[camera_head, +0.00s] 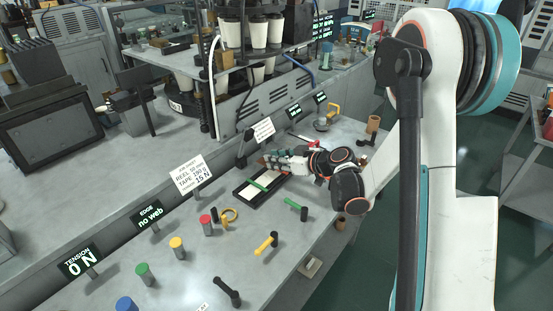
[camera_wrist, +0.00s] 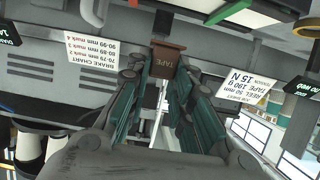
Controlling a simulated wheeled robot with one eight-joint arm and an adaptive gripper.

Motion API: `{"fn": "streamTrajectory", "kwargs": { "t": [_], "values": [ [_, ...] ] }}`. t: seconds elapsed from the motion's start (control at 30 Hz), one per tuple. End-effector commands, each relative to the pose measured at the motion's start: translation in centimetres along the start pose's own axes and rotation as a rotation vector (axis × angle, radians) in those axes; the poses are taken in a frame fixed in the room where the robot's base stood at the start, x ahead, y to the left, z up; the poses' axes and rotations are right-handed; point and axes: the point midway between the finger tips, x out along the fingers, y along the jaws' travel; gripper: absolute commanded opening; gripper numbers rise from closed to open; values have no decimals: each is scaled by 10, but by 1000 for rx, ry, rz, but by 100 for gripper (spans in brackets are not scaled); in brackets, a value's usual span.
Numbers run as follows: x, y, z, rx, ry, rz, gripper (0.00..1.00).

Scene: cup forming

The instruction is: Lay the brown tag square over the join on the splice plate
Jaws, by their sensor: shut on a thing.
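The brown tag (camera_wrist: 166,60), lettered TAPE, is pinched between the fingertips of my gripper (camera_wrist: 160,80) in the wrist view. My gripper (camera_head: 268,162) also shows in the head view, at the far end of the splice plate. The black-edged splice plate (camera_head: 246,200) lies on the bench with pale web on it and a green bar (camera_head: 259,185) across it. The join is too small to make out. My gripper hides the plate's far end. I cannot tell whether the tag touches the plate.
Colored pegs stand on the bench to the left, including a red one (camera_head: 206,225) and a yellow one (camera_head: 177,247). A green-handled tool (camera_head: 296,207) and a yellow-handled tool (camera_head: 266,243) lie nearer the front edge. Sign cards (camera_head: 190,174) stand behind the plate.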

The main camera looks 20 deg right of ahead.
Motion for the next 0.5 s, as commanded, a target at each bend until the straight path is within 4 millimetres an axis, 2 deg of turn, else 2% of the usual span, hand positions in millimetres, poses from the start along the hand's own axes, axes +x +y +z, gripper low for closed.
{"fn": "streamTrajectory", "kwargs": {
  "t": [0.27, 0.5],
  "values": [
    [0, 0, 2, 0, 0, -1, 5],
    [7, 0, 18, 0, 0, -1, 5]
  ]
}}
